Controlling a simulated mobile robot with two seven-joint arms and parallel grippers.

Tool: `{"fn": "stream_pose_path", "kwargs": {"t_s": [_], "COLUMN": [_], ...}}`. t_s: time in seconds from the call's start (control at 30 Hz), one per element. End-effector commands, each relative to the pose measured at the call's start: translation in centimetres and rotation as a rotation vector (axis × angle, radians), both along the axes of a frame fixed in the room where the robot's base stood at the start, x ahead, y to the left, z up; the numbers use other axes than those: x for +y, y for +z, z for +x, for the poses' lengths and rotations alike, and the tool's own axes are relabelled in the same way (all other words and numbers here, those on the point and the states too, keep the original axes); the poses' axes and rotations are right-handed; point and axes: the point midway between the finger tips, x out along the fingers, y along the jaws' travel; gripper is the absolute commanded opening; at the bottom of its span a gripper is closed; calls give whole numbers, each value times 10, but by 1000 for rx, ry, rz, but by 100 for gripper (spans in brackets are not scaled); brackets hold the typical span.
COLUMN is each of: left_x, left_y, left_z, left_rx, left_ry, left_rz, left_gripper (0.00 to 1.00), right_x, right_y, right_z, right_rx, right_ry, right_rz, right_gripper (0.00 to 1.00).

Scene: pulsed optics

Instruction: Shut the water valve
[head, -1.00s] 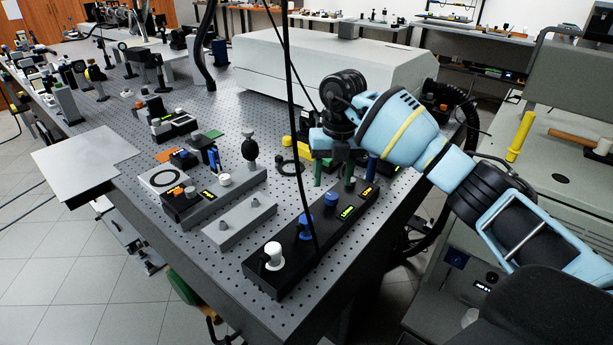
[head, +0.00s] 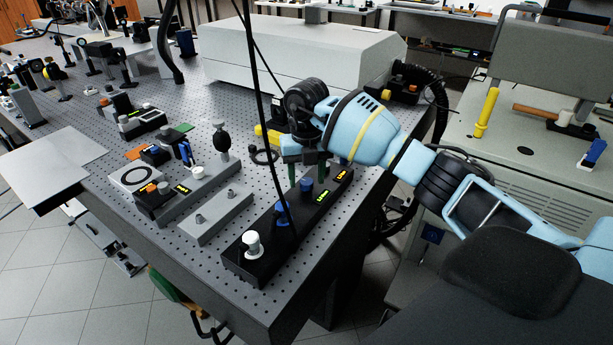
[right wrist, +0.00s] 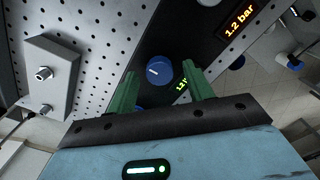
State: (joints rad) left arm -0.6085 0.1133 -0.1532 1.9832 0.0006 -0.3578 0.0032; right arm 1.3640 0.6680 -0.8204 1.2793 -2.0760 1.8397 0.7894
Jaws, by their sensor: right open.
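A long black panel bar (head: 240,262) lies along the near right part of the perforated table. It carries a white knob (head: 252,243), a blue knob (head: 282,212) and a farther blue knob (head: 306,185). I cannot read which one is labelled water. My right gripper (head: 307,170), with green fingers, is open above the farther blue knob. In the right wrist view a blue knob with a white line (right wrist: 159,69) shows between the open fingers of the gripper (right wrist: 161,75), with no visible contact. My left gripper is out of view.
Green (head: 322,197) and amber (head: 342,175) displays sit on the bar; the amber one reads 1.2 bar (right wrist: 243,19) up close. A grey block (head: 215,215) stands left of the bar. A black cable (head: 262,110) hangs in front. The table edge is close on the right.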

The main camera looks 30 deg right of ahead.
Motion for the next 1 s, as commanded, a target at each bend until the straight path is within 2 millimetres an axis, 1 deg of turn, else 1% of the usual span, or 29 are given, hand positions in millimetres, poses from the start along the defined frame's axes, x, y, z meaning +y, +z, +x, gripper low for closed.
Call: {"fn": "stream_pose_path", "kwargs": {"t_s": [0.13, 0.33, 0.37, 0.6, 0.7, 1.0], "left_x": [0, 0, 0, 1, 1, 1], "left_y": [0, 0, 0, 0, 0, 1], "left_z": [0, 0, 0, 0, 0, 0], "left_rx": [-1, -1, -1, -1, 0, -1], "left_ry": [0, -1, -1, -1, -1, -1], "left_rz": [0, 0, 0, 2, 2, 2], "left_gripper": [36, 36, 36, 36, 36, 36], "right_x": [0, 0, 0, 0, 0, 0], "right_y": [-5, -5, -5, -5, -5, -5], "right_z": [0, 0, 0, 0, 0, 0], "right_rx": [0, 0, 0, 0, 0, -1], "right_ry": [1, 1, 1, 1, 1, 39], "right_rz": [1, 1, 1, 1, 1, 0], "right_gripper": [52, 52, 50, 19, 7, 7]}}
